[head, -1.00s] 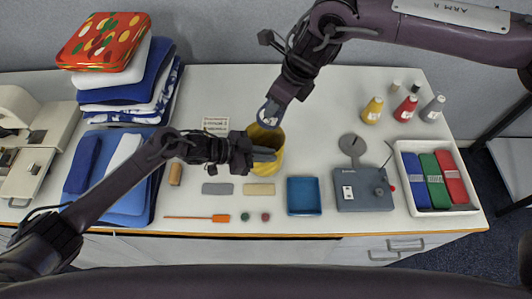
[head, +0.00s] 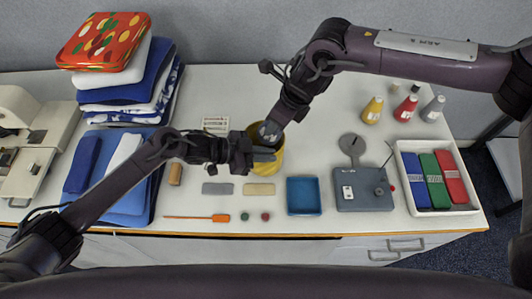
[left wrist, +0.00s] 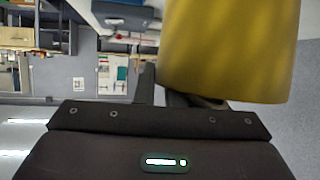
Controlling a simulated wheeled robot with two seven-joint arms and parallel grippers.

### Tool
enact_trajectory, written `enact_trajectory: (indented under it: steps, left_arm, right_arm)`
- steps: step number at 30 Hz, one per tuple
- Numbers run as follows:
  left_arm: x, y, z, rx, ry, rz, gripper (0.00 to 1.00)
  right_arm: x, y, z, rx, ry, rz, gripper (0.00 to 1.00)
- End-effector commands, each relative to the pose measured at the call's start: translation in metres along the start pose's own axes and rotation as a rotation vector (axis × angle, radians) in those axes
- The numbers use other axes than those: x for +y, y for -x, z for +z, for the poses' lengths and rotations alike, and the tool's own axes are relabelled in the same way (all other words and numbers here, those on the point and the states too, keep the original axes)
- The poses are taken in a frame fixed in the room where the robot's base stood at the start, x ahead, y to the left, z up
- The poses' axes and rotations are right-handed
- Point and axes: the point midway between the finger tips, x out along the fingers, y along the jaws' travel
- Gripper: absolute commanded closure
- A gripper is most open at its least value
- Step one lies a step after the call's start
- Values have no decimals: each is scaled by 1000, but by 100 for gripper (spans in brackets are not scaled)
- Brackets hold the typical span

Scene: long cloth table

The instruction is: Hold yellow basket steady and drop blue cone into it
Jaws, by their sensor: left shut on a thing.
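The yellow basket (head: 267,167) stands upright near the middle of the table, and its side fills the top of the left wrist view (left wrist: 228,45). My left gripper (head: 264,154) reaches in from the left and is shut on the basket's wall. My right gripper (head: 269,133) comes down from the upper right with its tip at the basket's mouth. A small blue-grey shape shows at that tip; I cannot tell whether it is the blue cone or the fingers. The inside of the basket is mostly hidden.
Yellow (head: 372,110), red (head: 406,109) and grey (head: 433,109) cones stand at the back right. A blue tray (head: 304,196), a grey device (head: 362,190) and a white box (head: 404,158) of coloured cloths lie right of the basket. Folded fabrics (head: 128,90) are stacked left.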

Motion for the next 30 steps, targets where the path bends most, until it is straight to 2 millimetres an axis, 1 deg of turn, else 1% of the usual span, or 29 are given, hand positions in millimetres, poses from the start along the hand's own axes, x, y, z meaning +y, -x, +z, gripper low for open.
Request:
enact_trajectory:
  steps: [6,12,21,22,27,28,30]
  left_arm:
    - [1,0,2,-4,3,1,100]
    - [1,0,2,-4,3,1,100]
    - [1,0,2,-4,3,1,100]
    - [1,0,2,-4,3,1,100]
    - [1,0,2,-4,3,1,100]
    - [1,0,2,-4,3,1,100]
    - [1,0,2,-4,3,1,100]
  right_arm:
    - [0,-15,-5,-1,-1,1,81]
    - [0,-25,-9,0,0,0,81]
    - [0,-27,-10,-1,0,0,81]
    - [0,-27,-10,-1,0,0,52]
    - [0,-27,-10,-1,0,0,29]
    - [0,-27,-10,0,0,0,28]
    - [0,-27,-10,0,0,0,28]
